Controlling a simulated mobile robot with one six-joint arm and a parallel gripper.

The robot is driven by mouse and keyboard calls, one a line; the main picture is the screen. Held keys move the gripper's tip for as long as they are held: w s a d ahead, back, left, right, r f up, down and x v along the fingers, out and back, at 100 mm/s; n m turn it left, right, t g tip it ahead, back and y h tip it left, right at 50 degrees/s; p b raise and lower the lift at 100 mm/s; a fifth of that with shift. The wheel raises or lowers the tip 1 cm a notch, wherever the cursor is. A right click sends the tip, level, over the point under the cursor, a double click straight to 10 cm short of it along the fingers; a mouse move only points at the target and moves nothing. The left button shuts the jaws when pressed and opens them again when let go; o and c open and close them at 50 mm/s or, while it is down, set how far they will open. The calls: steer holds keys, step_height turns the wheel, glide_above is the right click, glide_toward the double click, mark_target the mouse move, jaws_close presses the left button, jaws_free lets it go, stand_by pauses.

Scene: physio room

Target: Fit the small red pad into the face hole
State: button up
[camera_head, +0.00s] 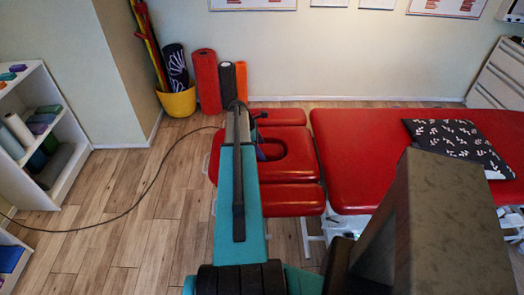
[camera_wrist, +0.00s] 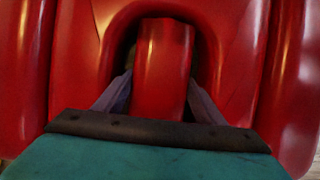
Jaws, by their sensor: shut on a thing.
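The small red pad (camera_wrist: 160,55) is upright in the wrist view, between the two grey fingers of my gripper (camera_wrist: 160,85), which is shut on it. The face hole (camera_wrist: 118,50) is the dark arch around the pad, with dark gaps at both sides. The pad lines up with the hole; I cannot tell how deep it sits. In the head view my arm covers the left part of the red headrest (camera_head: 299,167) and hides the pad. A finger of my gripper (camera_head: 264,150) shows at the hole.
The red treatment table (camera_head: 360,150) extends right of the headrest, with a black patterned pillow (camera_head: 458,145) on it. Rolled mats and a yellow bucket (camera_head: 178,103) stand by the back wall. White shelves (camera_head: 70,145) are at left. A cable crosses the open wooden floor.

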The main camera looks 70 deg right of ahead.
steer(key=o, duration=1.2)
steer(key=shift+w+r, duration=0.1)
steer(key=shift+r, duration=0.05)
steer(key=shift+b+v, duration=1.3)
steer(key=shift+v, duration=5.45)
